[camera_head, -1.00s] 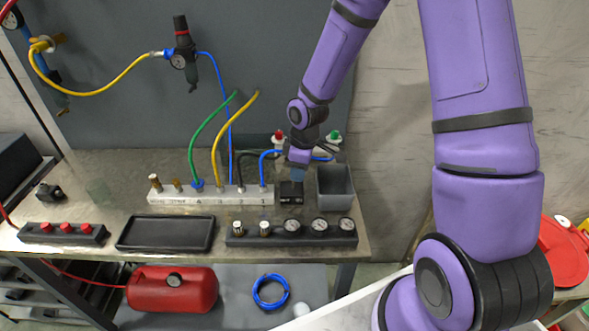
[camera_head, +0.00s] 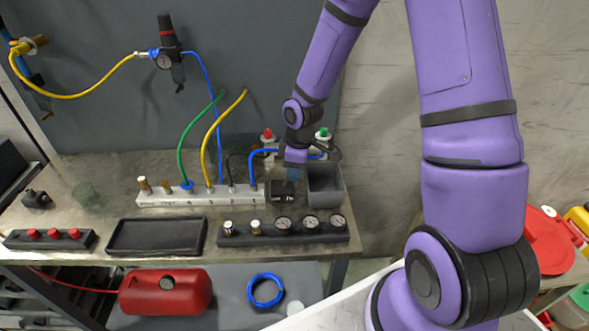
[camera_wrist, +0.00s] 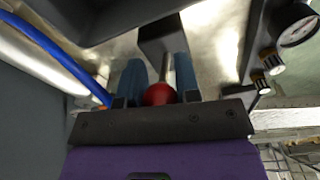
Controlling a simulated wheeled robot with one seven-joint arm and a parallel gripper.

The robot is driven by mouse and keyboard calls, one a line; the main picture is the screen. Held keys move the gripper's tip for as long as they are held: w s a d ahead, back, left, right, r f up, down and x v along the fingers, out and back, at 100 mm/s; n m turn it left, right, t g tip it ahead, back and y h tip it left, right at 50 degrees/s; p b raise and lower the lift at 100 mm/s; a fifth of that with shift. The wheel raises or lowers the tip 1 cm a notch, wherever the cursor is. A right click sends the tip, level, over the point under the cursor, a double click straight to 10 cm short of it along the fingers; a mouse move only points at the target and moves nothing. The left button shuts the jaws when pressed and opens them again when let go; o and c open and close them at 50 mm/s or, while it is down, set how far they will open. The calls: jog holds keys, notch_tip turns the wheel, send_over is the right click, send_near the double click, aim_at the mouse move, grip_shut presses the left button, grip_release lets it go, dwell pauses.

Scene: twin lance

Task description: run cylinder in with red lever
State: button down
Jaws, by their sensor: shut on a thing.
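The red lever's ball (camera_wrist: 159,94) shows in the wrist view, with its metal stem running to a dark block (camera_wrist: 163,34). My gripper (camera_wrist: 161,78) has its two blue fingers on either side of the stem and ball, shut on the lever. In the head view my gripper (camera_head: 293,174) is just above the small black valve box (camera_head: 283,196); it hides the lever there. A red-topped fitting (camera_head: 267,135) and a green-topped fitting (camera_head: 323,133) stand behind it at the back of the bench. The cylinder between them is mostly hidden by my wrist, and its rod cannot be made out.
A grey bin (camera_head: 326,187) stands close right of the valve box. A white manifold (camera_head: 170,199) with hoses is to its left, and a gauge block (camera_head: 267,238) in front. A blue hose (camera_wrist: 62,58) passes near my gripper. A black tray (camera_head: 155,237) lies front left.

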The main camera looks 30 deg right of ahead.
jog(key=shift+d, duration=0.1)
jog(key=c, duration=0.8)
grip_release()
jog(key=r, duration=0.7)
jog(key=d+r, duration=0.1)
jog(key=r, duration=0.2)
jog(key=shift+s+r, duration=0.25)
jog(key=shift+r, duration=0.05)
